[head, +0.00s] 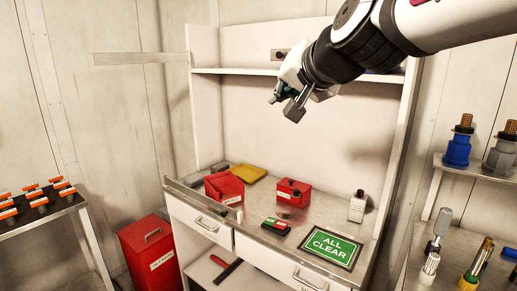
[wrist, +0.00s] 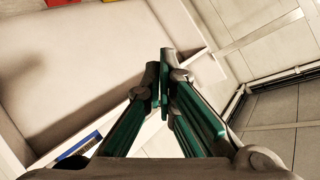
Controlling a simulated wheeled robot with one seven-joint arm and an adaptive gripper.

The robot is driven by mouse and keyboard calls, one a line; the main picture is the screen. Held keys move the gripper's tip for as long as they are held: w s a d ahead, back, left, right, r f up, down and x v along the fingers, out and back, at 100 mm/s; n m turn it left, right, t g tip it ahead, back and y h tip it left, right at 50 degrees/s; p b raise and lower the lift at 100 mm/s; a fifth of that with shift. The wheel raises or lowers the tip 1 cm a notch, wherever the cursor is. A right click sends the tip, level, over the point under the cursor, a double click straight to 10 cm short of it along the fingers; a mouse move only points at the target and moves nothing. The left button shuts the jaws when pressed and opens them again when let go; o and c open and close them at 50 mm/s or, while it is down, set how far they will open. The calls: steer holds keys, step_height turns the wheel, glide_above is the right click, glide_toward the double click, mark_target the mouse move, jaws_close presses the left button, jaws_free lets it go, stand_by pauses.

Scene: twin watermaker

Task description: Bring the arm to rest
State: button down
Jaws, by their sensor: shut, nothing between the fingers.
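My gripper (head: 284,103) hangs from my arm in the upper middle of the head view, high above the workbench (head: 190,194) and in front of the upper shelf. It points down and to the left. In the wrist view my gripper (wrist: 163,60) shows its green-sided fingers brought together at the tips, with nothing between them. It touches nothing that I can see. My arm comes in from the top right of the head view and hides part of the shelf.
On the bench are an open red bin (head: 224,188), a red box (head: 293,192), a yellow tray (head: 247,173), a white bottle (head: 357,207) and a green "ALL CLEAR" sign (head: 331,246). The upper shelf (head: 240,71) is close behind my gripper. Side racks stand left and right.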

steer(key=c, duration=2.2)
jaws_free()
steer(key=s+d+f+n+g+h, duration=0.1)
steer(key=s+d+f+g, duration=0.1)
steer(key=s+d+f, duration=0.3)
steer(key=s+d+f+n+g+h, duration=0.1)
steer(key=s+d+f+g+h, duration=0.1)
steer(key=s+f, duration=0.6)
steer(key=s+d+f+n+g+h, duration=0.1)
steer(key=s+d+f+g, duration=0.2)
steer(key=s+d+f, duration=0.4)
steer(key=shift+s+d+f+g+h, duration=0.1)
steer(key=shift+s, duration=1.15)
steer(key=shift+s+d+f+g+h, duration=0.1)
steer(key=shift+s+f, duration=0.05)
steer(key=shift+s, duration=1.05)
steer(key=shift+s+d+f+g+h, duration=0.1)
steer(key=shift+s, duration=1.15)
steer(key=o, duration=0.5)
steer(key=shift+s+d+f, duration=0.15)
steer(key=shift+s+f, duration=0.05)
steer(key=shift+s, duration=0.1)
steer(key=shift+o, duration=0.5)
